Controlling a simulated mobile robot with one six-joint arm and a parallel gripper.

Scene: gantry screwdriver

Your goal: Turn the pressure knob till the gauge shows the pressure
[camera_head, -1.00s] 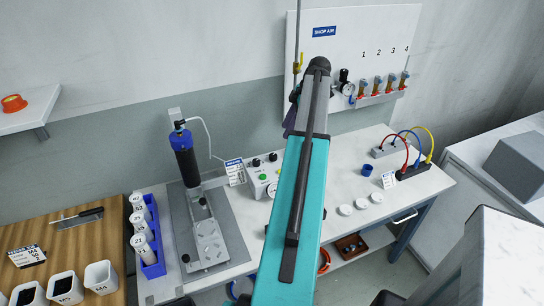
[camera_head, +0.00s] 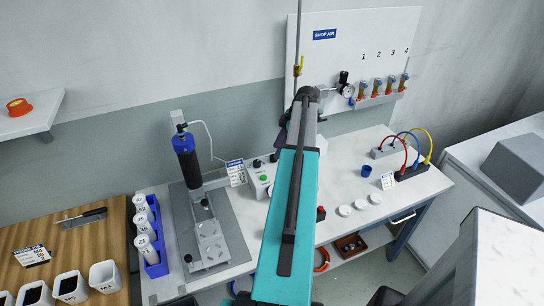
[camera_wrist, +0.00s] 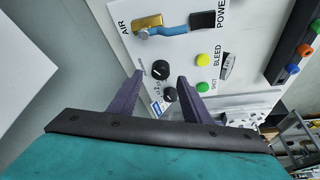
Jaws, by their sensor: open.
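The white control box (camera_head: 258,186) stands on the bench left of my arm. Its face (camera_wrist: 190,50) fills much of the wrist view, with labels AIR, POWER, BLEED and SHOT. One black knob (camera_wrist: 161,69) with a white mark lies between and just beyond my fingertips. A second, smaller black knob (camera_wrist: 169,94) sits beside it. My gripper (camera_wrist: 158,75) has two purple fingers, open and empty; contact with either knob cannot be told. On the wall panel, a round gauge (camera_head: 348,90) sits by a black regulator knob (camera_head: 343,76). The gauges are too small to read.
The face also has a yellow button (camera_wrist: 203,60), a green button (camera_wrist: 202,87) and a blue tube on a brass fitting (camera_wrist: 148,21). A dispenser stand with a dark cylinder (camera_head: 187,160) stands left of the box. White caps (camera_head: 360,204) lie to the right.

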